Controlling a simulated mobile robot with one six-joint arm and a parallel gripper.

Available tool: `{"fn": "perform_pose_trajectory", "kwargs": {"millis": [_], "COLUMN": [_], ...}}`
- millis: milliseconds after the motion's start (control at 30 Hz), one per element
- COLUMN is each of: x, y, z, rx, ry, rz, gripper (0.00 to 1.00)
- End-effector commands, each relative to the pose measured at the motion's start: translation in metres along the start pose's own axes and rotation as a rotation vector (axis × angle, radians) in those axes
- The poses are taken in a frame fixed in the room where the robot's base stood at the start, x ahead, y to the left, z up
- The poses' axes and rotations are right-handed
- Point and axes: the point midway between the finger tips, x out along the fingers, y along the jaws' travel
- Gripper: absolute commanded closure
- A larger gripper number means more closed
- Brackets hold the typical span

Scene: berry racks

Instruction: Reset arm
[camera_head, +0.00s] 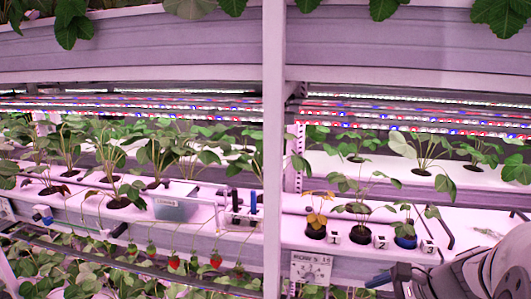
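My arm (495,272) shows only in part, at the lower right corner, as white and grey links with a dark joint and a blue edge. It is in front of the lower right part of the rack.
A white rack post (274,150) stands upright in front of the shelves. Right of it, three small potted plants stand by number blocks, the first marked 1 (334,238). Left are a grey bin (176,208), a blue-handled tool (253,201) and hanging red strawberries (215,261).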

Motion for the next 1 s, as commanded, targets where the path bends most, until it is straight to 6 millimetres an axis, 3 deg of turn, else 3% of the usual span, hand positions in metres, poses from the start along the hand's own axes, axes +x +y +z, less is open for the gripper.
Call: {"fn": "perform_pose_trajectory", "kwargs": {"millis": [33,200,500,700,1000], "x": [0.007,0.019,0.017,0.015,0.015], "y": [0.009,0.039,0.065,0.066,0.066], "z": [0.017,0.049,0.077,0.084,0.084], "rx": [-0.142,-0.626,-1.400,-1.619,-1.637], "ry": [0.023,0.107,0.225,0.261,0.265], "rz": [0.066,0.271,0.516,0.572,0.578], "gripper": [0.24,0.24,0.24,0.24,0.24]}}
